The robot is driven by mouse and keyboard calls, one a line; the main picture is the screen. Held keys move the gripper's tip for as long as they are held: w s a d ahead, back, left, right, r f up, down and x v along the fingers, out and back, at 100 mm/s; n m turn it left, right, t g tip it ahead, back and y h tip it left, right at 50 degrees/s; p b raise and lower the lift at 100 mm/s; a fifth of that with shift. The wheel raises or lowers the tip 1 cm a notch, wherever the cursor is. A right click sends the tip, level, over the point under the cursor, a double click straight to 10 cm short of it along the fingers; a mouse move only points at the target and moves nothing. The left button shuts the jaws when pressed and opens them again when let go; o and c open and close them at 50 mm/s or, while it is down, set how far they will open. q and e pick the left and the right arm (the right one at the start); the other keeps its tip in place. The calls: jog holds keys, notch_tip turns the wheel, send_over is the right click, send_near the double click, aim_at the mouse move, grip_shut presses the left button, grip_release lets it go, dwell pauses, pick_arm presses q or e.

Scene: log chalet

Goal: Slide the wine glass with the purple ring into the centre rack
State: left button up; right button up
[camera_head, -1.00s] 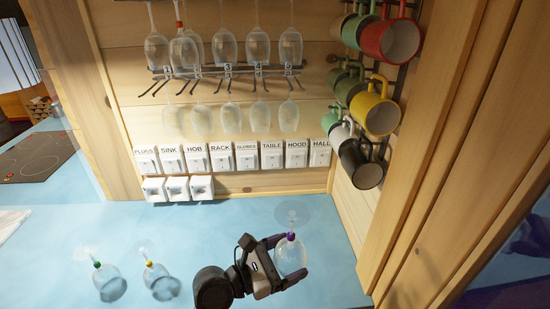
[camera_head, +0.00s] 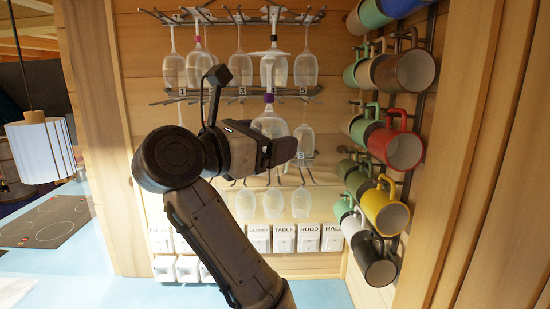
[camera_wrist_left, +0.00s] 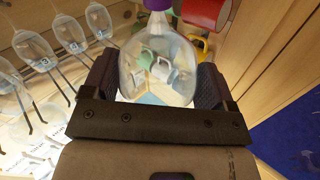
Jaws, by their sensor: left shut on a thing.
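My left gripper (camera_head: 272,146) is shut on the bowl of the wine glass with the purple ring (camera_head: 270,123). In the left wrist view the clear bowl (camera_wrist_left: 158,66) sits between both fingers, with the purple ring (camera_wrist_left: 157,4) at the top edge. My arm hides part of the centre rack. My right gripper is not in view.
An upper rack (camera_head: 214,18) holds several hanging glasses. A lower rack (camera_head: 306,159) also has glasses hanging below it. Several mugs, including a red mug (camera_head: 396,146), hang close on the right. Labelled switches (camera_head: 284,238) line the wall below. The blue counter (camera_head: 320,293) is at the bottom.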

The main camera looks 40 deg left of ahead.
aim_at(262, 116)
pick_arm(q)
jog(key=shift+n+y, duration=0.5)
jog(key=shift+y, duration=0.3)
jog(key=r, duration=0.1)
jog(key=w+a+r, duration=0.1)
jog(key=a+r, duration=0.1)
jog(key=shift+w+a+r+p, duration=0.15)
jog(key=shift+w+a+p, duration=0.1)
jog(key=shift+w+p, duration=0.15)
jog(key=w+a+f+n+y, duration=0.1)
jog(key=w+a+f+y, duration=0.1)
jog(key=w+f, duration=0.5)
notch_tip(262, 116, down, 4)
jog(key=shift+w+a+f, duration=0.1)
jog(key=shift+w+a, duration=0.15)
jog(key=shift+a, duration=0.3)
